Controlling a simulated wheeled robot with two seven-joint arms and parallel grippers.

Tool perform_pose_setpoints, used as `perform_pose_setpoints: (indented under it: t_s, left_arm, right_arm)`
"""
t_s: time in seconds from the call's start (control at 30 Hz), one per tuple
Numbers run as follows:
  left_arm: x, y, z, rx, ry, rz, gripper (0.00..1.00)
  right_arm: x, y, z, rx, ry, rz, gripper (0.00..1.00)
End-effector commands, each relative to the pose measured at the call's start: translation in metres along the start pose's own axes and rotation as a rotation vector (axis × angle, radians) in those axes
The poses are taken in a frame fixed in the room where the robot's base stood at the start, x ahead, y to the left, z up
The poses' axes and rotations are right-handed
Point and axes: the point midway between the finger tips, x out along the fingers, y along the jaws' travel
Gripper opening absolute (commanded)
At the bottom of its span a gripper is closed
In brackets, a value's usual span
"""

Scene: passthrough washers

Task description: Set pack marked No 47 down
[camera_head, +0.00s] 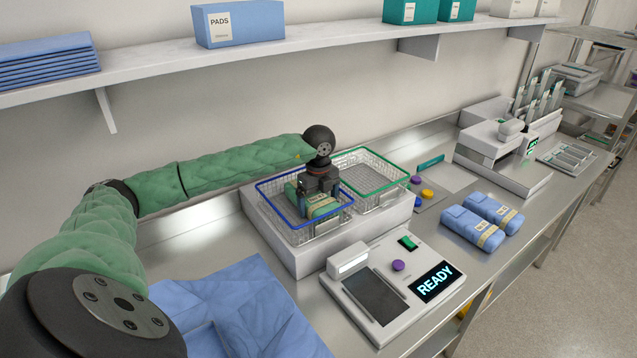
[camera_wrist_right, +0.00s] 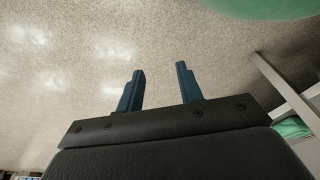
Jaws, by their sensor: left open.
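Green wrapped packs (camera_head: 322,208) with pale bands lie in the blue-rimmed wire basket (camera_head: 335,225) in the head view. Their markings are too small to read, so I cannot tell which pack is No 47. My left gripper (camera_head: 317,198) points down into this basket, open, right at the packs; its fingertips are partly hidden. Two blue wrapped packs (camera_head: 473,228) with tan bands lie side by side on the counter at the right. My right gripper (camera_wrist_right: 160,88) is open and empty in the right wrist view, above the floor.
A green-rimmed basket (camera_head: 372,172) beside the blue-rimmed one looks empty. Both stand on a pale raised block (camera_head: 285,250). In front is a device with a READY screen (camera_head: 436,282). Blue cloth (camera_head: 240,310) covers the near-left counter. A shelf (camera_head: 150,70) runs above.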

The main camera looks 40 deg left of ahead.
Motion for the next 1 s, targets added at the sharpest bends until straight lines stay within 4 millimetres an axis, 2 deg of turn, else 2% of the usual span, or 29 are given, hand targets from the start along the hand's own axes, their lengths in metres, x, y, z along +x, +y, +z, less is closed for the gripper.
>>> perform_pose_setpoints:
  t_s: [0.07,0.27,0.8,1.0]
  left_arm:
    - [-0.004,-0.001,0.0,0.0,0.0,-0.003,0.93]
    - [-0.025,-0.001,0.0,0.0,-0.002,-0.004,0.93]
    - [-0.103,-0.001,0.0,-0.001,-0.001,-0.004,0.93]
    - [-0.116,-0.001,0.0,-0.001,0.0,-0.003,0.93]
  right_arm:
    - [0.003,-0.001,0.002,0.001,-0.014,-0.002,0.36]
    - [-0.022,-0.012,-0.014,0.009,-0.02,-0.015,0.36]
    - [-0.093,-0.026,-0.046,0.024,-0.055,-0.04,0.36]
    - [-0.107,-0.028,-0.052,0.025,-0.059,-0.043,0.36]
